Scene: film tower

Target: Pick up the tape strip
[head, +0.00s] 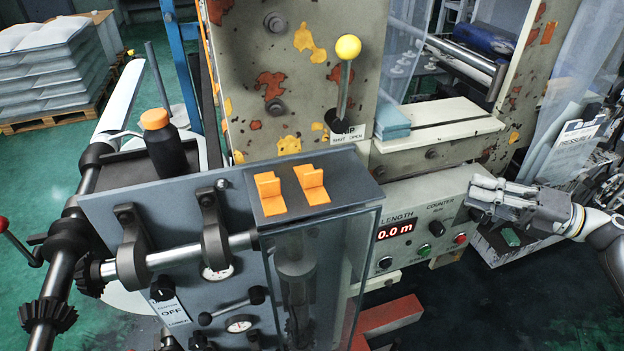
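No piece in the head view is plainly a tape strip. Two bent orange pieces, a left one (269,193) and a right one (311,184), stand side by side on the dark top of a clear-sided box. I cannot tell whether either is the tape strip. My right gripper (470,197) comes in from the right, with its fingers pointing left near the right end of the counter panel. It is well to the right of the orange pieces. I see nothing held in it, but the gap between its fingers is unclear. My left gripper is out of view.
A lever with a yellow knob (348,47) rises behind the box. A black bottle with an orange cap (160,143) stands on a tray at left. Folded blue cloths (391,122) lie on a ledge. The counter panel (436,208) reads 0.0 m. Shafts and gears project at left.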

